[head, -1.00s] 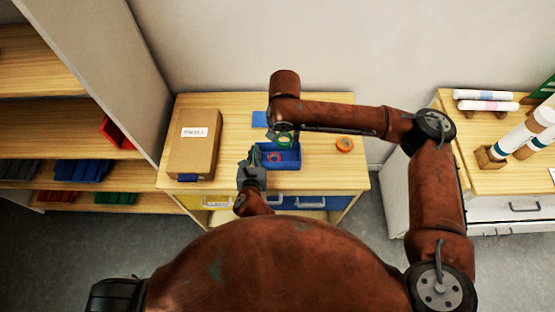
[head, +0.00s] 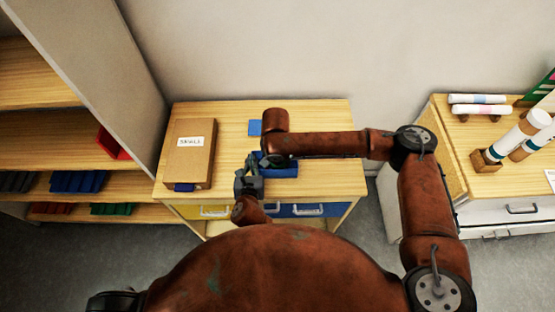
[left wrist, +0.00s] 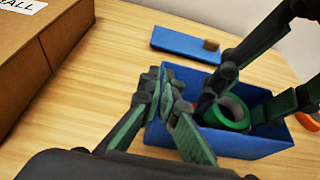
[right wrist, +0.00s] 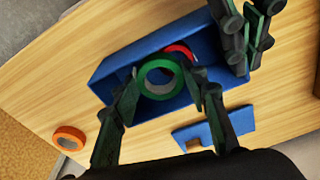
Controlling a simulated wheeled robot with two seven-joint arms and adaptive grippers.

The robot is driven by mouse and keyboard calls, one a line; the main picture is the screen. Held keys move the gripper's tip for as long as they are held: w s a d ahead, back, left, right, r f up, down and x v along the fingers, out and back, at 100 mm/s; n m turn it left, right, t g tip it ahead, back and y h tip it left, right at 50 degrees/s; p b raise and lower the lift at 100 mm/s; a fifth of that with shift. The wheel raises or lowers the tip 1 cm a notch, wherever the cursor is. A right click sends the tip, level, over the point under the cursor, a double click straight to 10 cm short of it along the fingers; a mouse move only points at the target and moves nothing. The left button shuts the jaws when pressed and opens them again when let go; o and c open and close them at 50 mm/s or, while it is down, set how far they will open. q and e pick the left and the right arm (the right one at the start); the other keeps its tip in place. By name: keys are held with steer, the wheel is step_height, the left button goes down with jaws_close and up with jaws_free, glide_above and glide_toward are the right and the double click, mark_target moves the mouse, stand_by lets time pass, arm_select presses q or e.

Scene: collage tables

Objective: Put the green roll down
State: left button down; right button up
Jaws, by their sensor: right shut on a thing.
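The green roll (right wrist: 147,83) is between the fingers of my right gripper (right wrist: 165,98), which is shut on it. In the left wrist view the roll (left wrist: 243,117) appears inside the open blue bin (left wrist: 215,144); I cannot tell whether it touches the bottom. A red roll (right wrist: 182,49) lies in the bin beside it. My left gripper (left wrist: 157,83) is at the bin's left end, its fingertips close together by the wall; whether they pinch the wall is unclear. In the head view my right arm hides much of the bin (head: 283,171).
A blue lid (left wrist: 180,42) with a brown handle lies behind the bin. An orange roll (right wrist: 68,138) lies on the table (head: 330,125) beside the bin. A brown box (head: 190,158) stands left. A side table with white rolls (head: 480,99) is at right.

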mark_target(277, 166)
steer(key=shift+f, duration=0.1)
steer(key=shift+f, duration=0.35)
steer(key=shift+f, duration=0.1)
steer(key=o, duration=1)
steer(key=shift+c, duration=0.2)
step_height(277, 166, up, 13)
steer(key=s, duration=0.1)
steer(key=shift+s, duration=0.25)
steer(key=shift+a, duration=0.1)
arm_select(q)
steer(key=c, duration=2.1)
jaws_free()
